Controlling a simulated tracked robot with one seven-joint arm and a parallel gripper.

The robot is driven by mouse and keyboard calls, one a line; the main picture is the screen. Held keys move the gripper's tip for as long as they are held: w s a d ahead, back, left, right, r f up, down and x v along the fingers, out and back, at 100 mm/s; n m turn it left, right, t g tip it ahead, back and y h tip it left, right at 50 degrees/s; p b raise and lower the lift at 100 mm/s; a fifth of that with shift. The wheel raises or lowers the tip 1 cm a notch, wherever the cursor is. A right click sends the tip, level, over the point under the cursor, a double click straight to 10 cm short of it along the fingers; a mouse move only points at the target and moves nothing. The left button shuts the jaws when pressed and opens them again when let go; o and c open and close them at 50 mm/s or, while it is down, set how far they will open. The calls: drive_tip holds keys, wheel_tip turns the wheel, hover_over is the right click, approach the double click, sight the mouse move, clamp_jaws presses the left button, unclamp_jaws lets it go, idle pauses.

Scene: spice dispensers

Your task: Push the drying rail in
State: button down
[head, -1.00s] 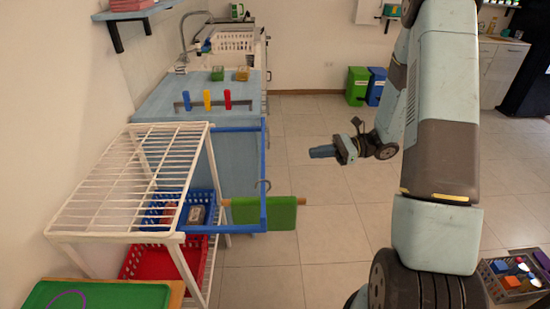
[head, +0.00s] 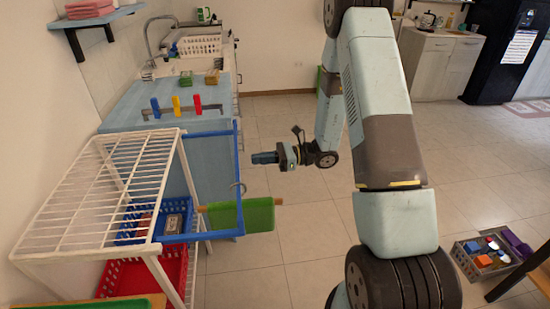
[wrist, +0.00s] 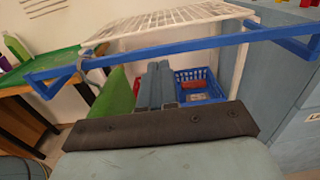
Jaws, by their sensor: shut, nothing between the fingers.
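The blue drying rail (head: 237,180) sticks out from the white wire rack on the left, pulled out toward the open floor. In the wrist view its long bar (wrist: 170,47) runs across the upper picture, in front of the rack.
The white wire rack (head: 100,190) holds a blue basket (head: 130,232) and a red basket (head: 165,272). A blue counter (head: 140,105) with coloured blocks stands behind. A grey crate (head: 470,268) of toys is on the floor at right. The tiled floor between is clear.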

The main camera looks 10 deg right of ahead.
sight(237, 163)
drive_tip(key=shift+w+a, duration=0.1)
drive_tip(key=shift+a, duration=1.75)
drive_tip(key=shift+a, duration=0.1)
